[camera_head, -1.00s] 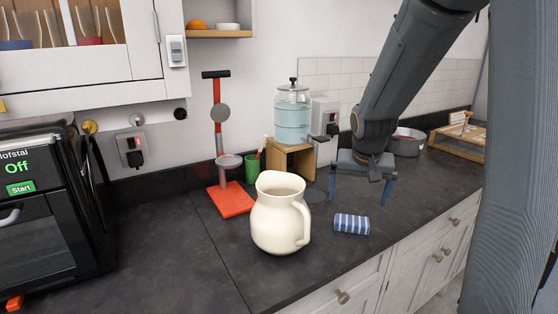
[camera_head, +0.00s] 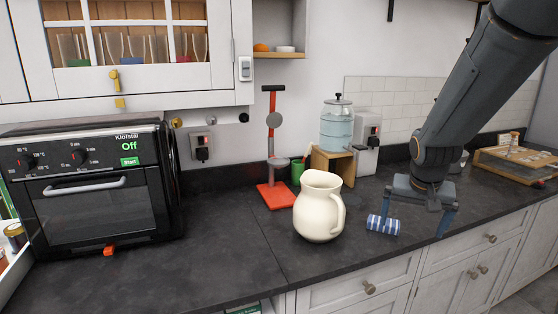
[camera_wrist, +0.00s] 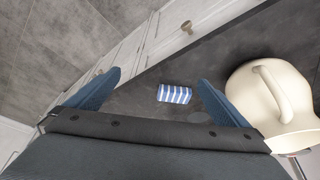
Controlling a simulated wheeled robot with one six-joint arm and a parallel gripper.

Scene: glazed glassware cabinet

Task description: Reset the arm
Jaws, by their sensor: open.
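My gripper (camera_head: 419,218) is open and empty over the right part of the dark counter, its two blue-grey fingers pointing down. My arm comes in from the upper right. A blue-and-white striped bundle (camera_head: 383,225) lies on the counter by the left finger in the head view; I cannot tell the exact gap. In the wrist view the striped bundle (camera_wrist: 174,94) shows between the open fingers (camera_wrist: 152,90), below them. A cream jug (camera_head: 319,207) stands upright left of the bundle, and at the right in the wrist view (camera_wrist: 247,95).
An oven (camera_head: 92,190) stands at the left under a glazed cabinet (camera_head: 120,90). Behind the jug are a red stand (camera_head: 275,194), a green cup (camera_head: 297,172) and a water dispenser (camera_head: 337,128) on a wooden stand. A wooden rack (camera_head: 515,165) is far right. The front-left counter (camera_head: 210,255) is clear.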

